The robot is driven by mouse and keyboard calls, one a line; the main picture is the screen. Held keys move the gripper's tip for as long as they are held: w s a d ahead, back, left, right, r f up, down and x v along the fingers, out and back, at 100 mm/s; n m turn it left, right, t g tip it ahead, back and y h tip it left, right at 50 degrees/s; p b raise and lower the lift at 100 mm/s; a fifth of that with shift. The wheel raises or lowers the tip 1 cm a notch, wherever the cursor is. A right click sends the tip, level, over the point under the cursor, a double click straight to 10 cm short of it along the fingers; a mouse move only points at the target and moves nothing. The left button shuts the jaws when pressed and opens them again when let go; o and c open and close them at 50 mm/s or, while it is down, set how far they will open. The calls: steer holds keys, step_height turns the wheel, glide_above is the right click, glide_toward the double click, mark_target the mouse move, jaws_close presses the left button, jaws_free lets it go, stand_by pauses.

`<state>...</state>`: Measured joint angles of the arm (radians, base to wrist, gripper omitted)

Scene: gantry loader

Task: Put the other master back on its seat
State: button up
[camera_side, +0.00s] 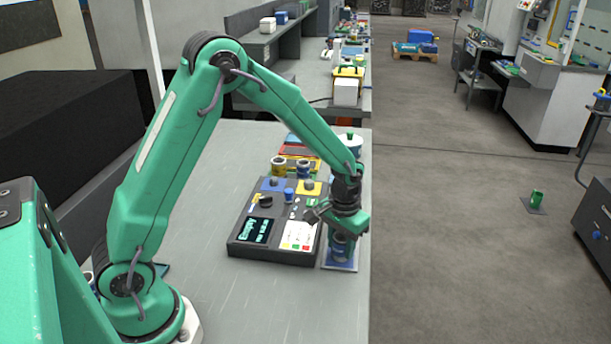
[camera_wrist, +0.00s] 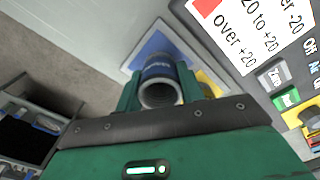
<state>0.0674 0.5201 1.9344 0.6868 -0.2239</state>
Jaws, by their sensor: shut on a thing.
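My gripper (camera_side: 343,226) is at the right edge of the bench, beside the grey gauge box, pointing down. It is shut on a blue-banded metal cylinder, probably the master (camera_side: 341,248). In the wrist view the master (camera_wrist: 159,68) stands between the two green fingers of my gripper (camera_wrist: 160,92), its open dark end facing the camera. Below it is a blue square pad with a pale border (camera_wrist: 139,58), which also shows in the side view (camera_side: 330,266). I cannot tell whether the master touches the pad. A yellow patch (camera_wrist: 211,84) shows beside the blue pad.
The gauge box (camera_side: 272,256) with a lit display and white label panel stands close left of my gripper. Two ring-like parts (camera_side: 278,165) (camera_side: 304,168) stand behind it. A white-topped container (camera_side: 354,145) is farther back. The bench's front area (camera_side: 260,305) is clear.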

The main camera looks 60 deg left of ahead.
steer(key=o, duration=1.2)
steer(key=shift+o, duration=0.5)
steer(key=shift+o, duration=1.2)
steer(key=shift+r, duration=0.15)
step_height(320, 180, up, 9)
steer(key=shift+f, duration=0.2)
